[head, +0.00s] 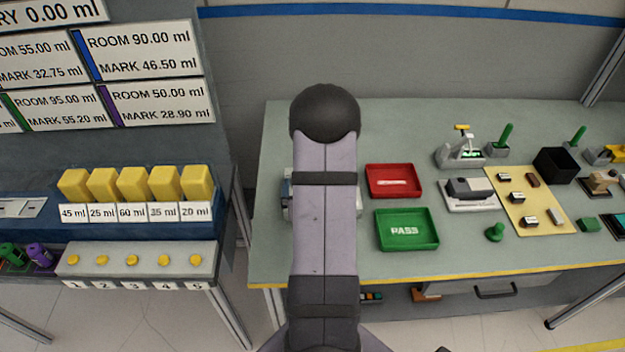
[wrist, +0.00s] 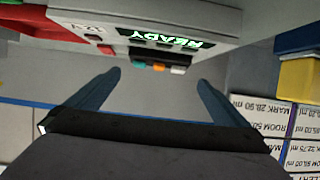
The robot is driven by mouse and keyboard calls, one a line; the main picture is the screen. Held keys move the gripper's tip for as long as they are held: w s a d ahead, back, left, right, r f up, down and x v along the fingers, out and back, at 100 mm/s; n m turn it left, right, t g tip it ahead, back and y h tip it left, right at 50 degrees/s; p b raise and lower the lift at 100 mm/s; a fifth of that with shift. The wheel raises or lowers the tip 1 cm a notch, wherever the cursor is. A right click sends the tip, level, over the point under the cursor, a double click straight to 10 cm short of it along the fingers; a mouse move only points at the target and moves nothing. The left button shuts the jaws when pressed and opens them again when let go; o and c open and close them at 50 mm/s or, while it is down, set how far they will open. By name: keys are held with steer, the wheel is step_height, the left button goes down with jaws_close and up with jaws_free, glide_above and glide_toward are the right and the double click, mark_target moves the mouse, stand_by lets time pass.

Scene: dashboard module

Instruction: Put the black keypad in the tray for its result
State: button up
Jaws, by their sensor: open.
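A green tray (head: 407,245) marked PASS and a red tray (head: 394,168) with a label too small to read lie on the bench, right of my arm. My gripper (wrist: 158,78) is open in the wrist view, with nothing visible between its fingers. A pale device (wrist: 215,20) with a green READY display (wrist: 168,40) and small coloured buttons is beyond the fingertips, apart from them. In the head view my arm hides the gripper and most of that area.
A dark grey block (head: 468,188) sits on a white fixture to the right of the trays. Yellow blocks (head: 133,184) stand on the left station.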

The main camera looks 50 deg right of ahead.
steer(key=shift+w+d+p, duration=0.35)
steer(key=shift+d+p, duration=0.05)
steer(key=shift+d, duration=0.05)
steer(key=shift+p+x, duration=0.9)
steer(key=shift+x, duration=1.15)
steer(key=shift+f, duration=0.1)
steer(key=c, duration=0.9)
steer(key=shift+c, duration=0.2)
step_height(320, 180, up, 10)
steer(key=b, duration=0.2)
steer(key=shift+s, duration=0.1)
